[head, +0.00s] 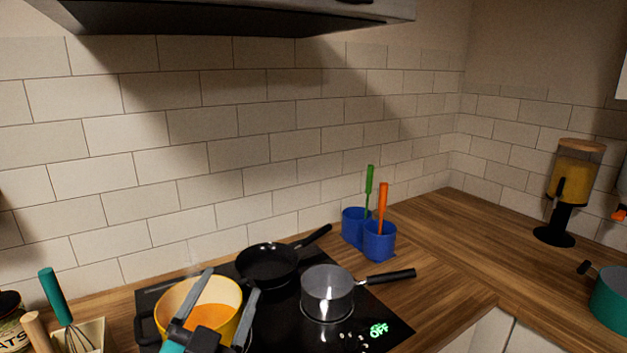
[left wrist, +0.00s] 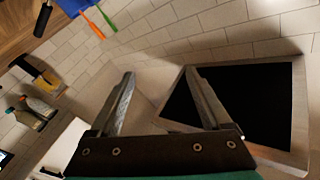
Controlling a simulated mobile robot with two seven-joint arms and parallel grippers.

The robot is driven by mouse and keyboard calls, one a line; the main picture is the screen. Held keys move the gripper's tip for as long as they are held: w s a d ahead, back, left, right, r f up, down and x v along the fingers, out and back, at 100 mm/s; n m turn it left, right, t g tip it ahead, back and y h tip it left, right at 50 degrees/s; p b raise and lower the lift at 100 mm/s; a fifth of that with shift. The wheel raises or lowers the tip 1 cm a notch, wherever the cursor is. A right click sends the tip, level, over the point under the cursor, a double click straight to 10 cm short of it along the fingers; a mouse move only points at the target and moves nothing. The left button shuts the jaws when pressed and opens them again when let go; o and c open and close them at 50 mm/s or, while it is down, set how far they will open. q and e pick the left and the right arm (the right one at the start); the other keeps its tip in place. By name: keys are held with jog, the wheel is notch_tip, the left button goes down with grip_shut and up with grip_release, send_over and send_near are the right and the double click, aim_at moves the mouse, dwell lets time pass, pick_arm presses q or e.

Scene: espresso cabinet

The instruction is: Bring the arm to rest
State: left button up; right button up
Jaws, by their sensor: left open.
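My left gripper (head: 231,281) is at the bottom of the head view, in front of a yellow pot (head: 174,297) with orange contents. Its two grey fingers are spread apart with nothing between them. In the left wrist view the fingers (left wrist: 160,72) are also wide apart and empty. I cannot tell the exact height of the gripper above the pot. My right gripper does not show in either view.
A black pan (head: 267,266) and a grey saucepan (head: 327,293) stand on the black cooktop (head: 377,318). Two blue cups (head: 379,241) hold green and orange utensils. A whisk (head: 57,297) is at left. A range hood (head: 230,16) hangs above. The right counter (head: 480,230) has bare room.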

pick_arm(q)
jog(key=s+a+f+n+g+y, duration=0.3)
jog(key=a+f+g, duration=0.1)
jog(key=f, duration=0.5)
jog(key=s+f+n+g, duration=0.2)
jog(key=s+f+g, duration=1)
jog(key=s+f, duration=0.65)
jog(key=s+f+g+b, duration=0.1)
jog(key=s+f+b, duration=0.1)
jog(key=f, duration=1.1)
jog(key=s+f+b, duration=0.2)
jog(key=f+b, duration=0.1)
jog(key=f, duration=0.9)
jog(key=s+a+f+g+b, duration=0.1)
jog(key=s+a+f+b, duration=0.1)
jog(key=s+f, duration=1.3)
jog(key=shift+f+m+b, duration=0.3)
jog(key=shift+f+b, duration=0.25)
jog(key=shift+b, duration=0.15)
jog(key=shift+a, duration=0.1)
